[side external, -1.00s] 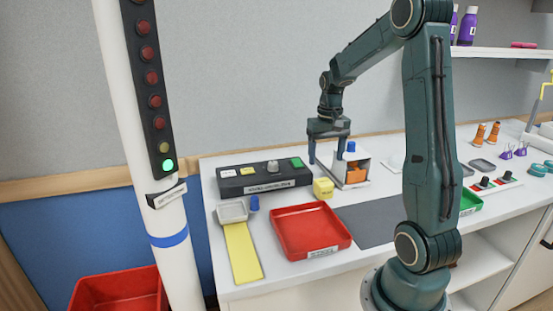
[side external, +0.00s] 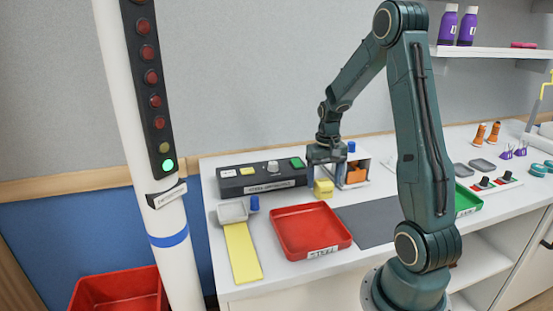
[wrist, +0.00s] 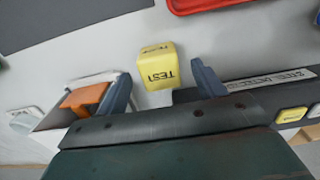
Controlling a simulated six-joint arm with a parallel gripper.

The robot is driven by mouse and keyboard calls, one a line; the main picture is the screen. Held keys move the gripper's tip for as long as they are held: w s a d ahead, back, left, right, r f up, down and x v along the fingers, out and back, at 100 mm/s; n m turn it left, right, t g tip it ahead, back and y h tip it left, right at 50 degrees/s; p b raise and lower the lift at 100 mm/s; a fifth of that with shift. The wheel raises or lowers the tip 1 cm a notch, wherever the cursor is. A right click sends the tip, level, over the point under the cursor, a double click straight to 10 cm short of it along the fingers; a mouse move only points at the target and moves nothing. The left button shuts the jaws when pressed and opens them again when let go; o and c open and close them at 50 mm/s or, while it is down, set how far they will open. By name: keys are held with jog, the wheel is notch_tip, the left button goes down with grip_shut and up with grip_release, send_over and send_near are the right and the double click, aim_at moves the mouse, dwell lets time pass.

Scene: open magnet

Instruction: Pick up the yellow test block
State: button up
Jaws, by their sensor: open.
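The yellow test block (side external: 323,188) sits on the white bench, behind the red tray and right of the dark control box. In the wrist view the block (wrist: 157,68) shows the word TEST and lies between the two fingers. My gripper (side external: 325,168) is just above and around the block, pointing down. In the wrist view my gripper (wrist: 165,85) is open, with a gap between each finger and the block. I cannot tell exactly how far down the fingertips reach beside it.
The dark control box (side external: 262,187) stands close on the left. A white holder with an orange piece (side external: 355,175) stands close on the right. The red tray (side external: 310,231) lies in front. A grey mat (side external: 375,225) beside the tray is bare.

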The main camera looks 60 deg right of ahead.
jog(key=shift+f, duration=0.95)
jog(key=c, duration=1.1)
